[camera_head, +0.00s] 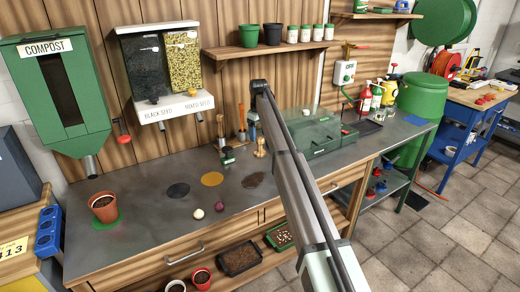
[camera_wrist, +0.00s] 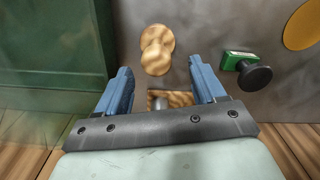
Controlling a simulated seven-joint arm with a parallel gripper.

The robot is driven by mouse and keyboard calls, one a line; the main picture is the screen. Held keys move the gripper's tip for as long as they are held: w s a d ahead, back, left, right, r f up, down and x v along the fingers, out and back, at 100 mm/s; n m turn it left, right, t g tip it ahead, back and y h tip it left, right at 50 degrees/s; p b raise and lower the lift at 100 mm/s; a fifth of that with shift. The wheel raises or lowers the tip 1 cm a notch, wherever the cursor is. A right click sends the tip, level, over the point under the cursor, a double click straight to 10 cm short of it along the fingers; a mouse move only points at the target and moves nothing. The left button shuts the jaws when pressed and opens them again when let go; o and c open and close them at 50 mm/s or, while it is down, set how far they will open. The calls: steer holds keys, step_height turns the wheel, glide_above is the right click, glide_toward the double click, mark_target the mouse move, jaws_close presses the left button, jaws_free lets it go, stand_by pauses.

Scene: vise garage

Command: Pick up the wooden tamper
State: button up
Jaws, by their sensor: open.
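The wooden tamper (camera_head: 259,148) stands upright on the grey bench top, just left of the green lidded box. In the wrist view the tamper (camera_wrist: 157,48) is seen from above as pale round wooden shapes, beyond the fingertips and roughly centred between them. My gripper (camera_head: 252,128) is above the bench behind the tamper, close to the back wall. In the wrist view my gripper (camera_wrist: 160,72) has its two blue fingers apart with nothing held. The tamper's lower part is partly hidden by its top in the wrist view.
A wooden block with a metal part (camera_wrist: 170,100) shows between the finger bases. A black-knobbed green item (camera_wrist: 246,70) stands right of the fingers in the wrist view. The green box (camera_head: 315,135) is right of the tamper. Discs and small balls lie left and in front.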

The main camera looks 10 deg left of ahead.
mark_target(260, 138)
steer(key=shift+w+d+f, duration=0.1)
steer(key=shift+d+f, duration=0.05)
steer(key=shift+f, duration=0.8)
steer(key=shift+d+f, duration=0.1)
steer(key=shift+f, duration=0.85)
steer(key=c, duration=1.2)
